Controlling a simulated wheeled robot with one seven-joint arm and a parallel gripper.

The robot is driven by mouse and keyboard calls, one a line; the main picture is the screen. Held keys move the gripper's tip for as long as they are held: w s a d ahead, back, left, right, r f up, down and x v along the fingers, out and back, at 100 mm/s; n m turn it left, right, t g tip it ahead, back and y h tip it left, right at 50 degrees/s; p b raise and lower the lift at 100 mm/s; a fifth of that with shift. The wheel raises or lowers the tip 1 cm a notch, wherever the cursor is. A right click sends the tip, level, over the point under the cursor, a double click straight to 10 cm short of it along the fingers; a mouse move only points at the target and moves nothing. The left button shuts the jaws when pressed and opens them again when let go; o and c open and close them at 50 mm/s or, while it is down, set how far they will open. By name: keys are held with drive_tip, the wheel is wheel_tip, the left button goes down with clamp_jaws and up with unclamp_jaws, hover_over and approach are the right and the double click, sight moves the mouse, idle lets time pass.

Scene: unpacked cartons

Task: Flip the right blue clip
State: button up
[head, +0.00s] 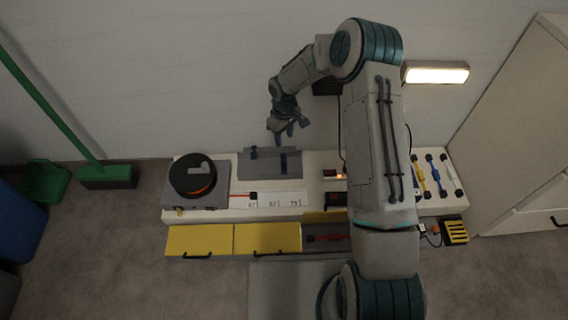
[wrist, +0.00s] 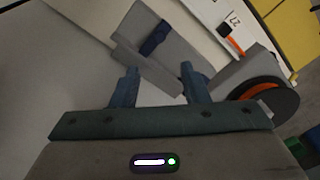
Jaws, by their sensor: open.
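A grey case (head: 269,172) stands at the back of the white bench, with two dark blue clips on it. The right blue clip (head: 284,162) hangs down over its front; the left blue clip (head: 253,152) is small near the top edge. My gripper (head: 284,138) is above the case, near the right clip, fingers pointing down and apart from it. In the wrist view my gripper (wrist: 157,78) is open and empty. One blue clip (wrist: 155,38) lies on the grey case (wrist: 185,55) beyond the fingertips, probably the right one. The other clip is not clearly seen there.
A black reel (head: 192,176) with an orange band sits on a grey box at the left. Yellow drawers (head: 200,240) run along the bench front. Colored tools (head: 437,175) lie at the right. The wall is close behind my gripper.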

sight(284, 161)
wheel_tip(284, 161, down, 13)
drive_tip(key=b, duration=0.5)
drive_tip(key=shift+f+b, duration=0.2)
drive_tip(key=shift+b, duration=0.2)
clamp_jaws()
drive_tip(key=shift+r, duration=0.15)
